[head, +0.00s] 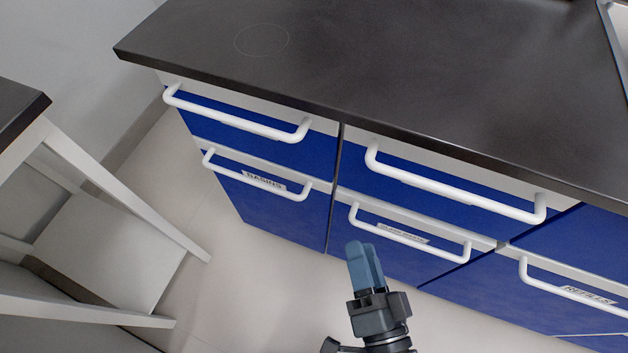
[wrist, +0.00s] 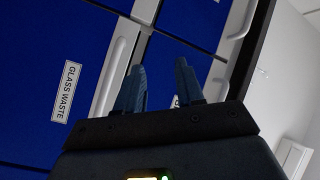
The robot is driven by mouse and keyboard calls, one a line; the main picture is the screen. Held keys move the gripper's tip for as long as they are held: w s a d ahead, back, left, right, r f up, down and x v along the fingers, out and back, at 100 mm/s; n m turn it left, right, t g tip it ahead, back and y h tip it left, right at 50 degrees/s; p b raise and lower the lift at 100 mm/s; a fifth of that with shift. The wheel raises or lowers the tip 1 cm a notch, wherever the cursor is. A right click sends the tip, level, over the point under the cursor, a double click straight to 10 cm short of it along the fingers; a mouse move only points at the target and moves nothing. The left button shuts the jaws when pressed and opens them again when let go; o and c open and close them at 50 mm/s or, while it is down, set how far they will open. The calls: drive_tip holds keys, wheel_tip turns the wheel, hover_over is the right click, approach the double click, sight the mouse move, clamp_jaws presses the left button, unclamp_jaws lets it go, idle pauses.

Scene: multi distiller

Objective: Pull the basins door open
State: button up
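The basins door (head: 283,218) is the blue lower-left cabinet front in the head view, with a white bar handle (head: 208,161) and a BASINS label (head: 264,181). It looks shut, flush with its neighbours. My gripper (head: 365,264) is right of this door and nearer to me, by the middle lower front, apart from the basins handle. In the wrist view my gripper (wrist: 160,80) has its two blue-grey fingers spread with nothing gripped between them. That view shows a GLASS WASTE label (wrist: 67,91); I cannot make out the basins label there.
A dark countertop (head: 330,75) overhangs the cabinets. White handles of the upper left drawer (head: 235,120) and upper middle drawer (head: 455,188) stick out. A white-legged table (head: 125,190) stands at left. The floor (head: 225,265) before the basins door is clear.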

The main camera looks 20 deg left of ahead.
drive_tip(key=w+a+f+m+y+b, duration=0.1)
drive_tip(key=w+a+f+y+b, duration=0.2)
drive_tip(key=a, duration=0.7)
drive_tip(key=m+g+y+b, duration=0.1)
drive_tip(key=m+b, duration=0.1)
approach(250, 180)
drive_tip(key=x, duration=0.7)
drive_tip(key=b+x, duration=0.1)
drive_tip(key=x, duration=0.2)
drive_tip(key=shift+f, duration=0.3)
drive_tip(key=shift+c, duration=0.3)
clamp_jaws()
